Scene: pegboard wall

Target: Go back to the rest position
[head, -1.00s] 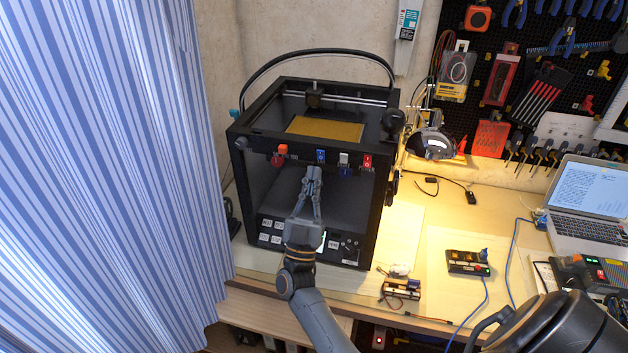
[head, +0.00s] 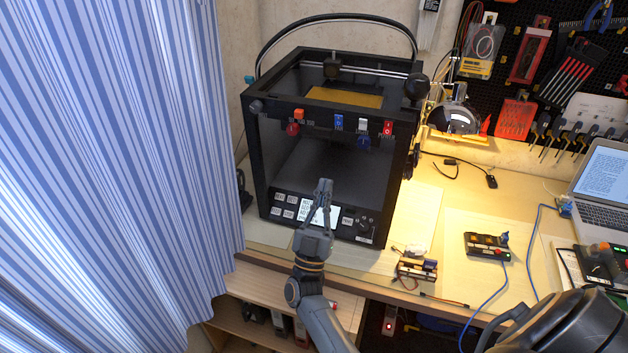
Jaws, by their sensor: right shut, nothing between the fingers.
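My right gripper (head: 324,184) is shut and empty. Its fingertips point up, in front of the lower front of the black 3D printer (head: 268,178), and overlap its control panel (head: 284,206) and small screen in the picture. I cannot tell whether they touch the printer. My right arm comes in from the bottom middle. My left gripper is not in view.
The wooden table (head: 415,215) carries a small electronics module (head: 416,268), a black box (head: 486,246) with a blue cable and a laptop (head: 605,185). A striped curtain (head: 110,170) hangs at the left. A shelf (head: 270,285) lies below the table edge. A tool pegboard (head: 505,110) is behind.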

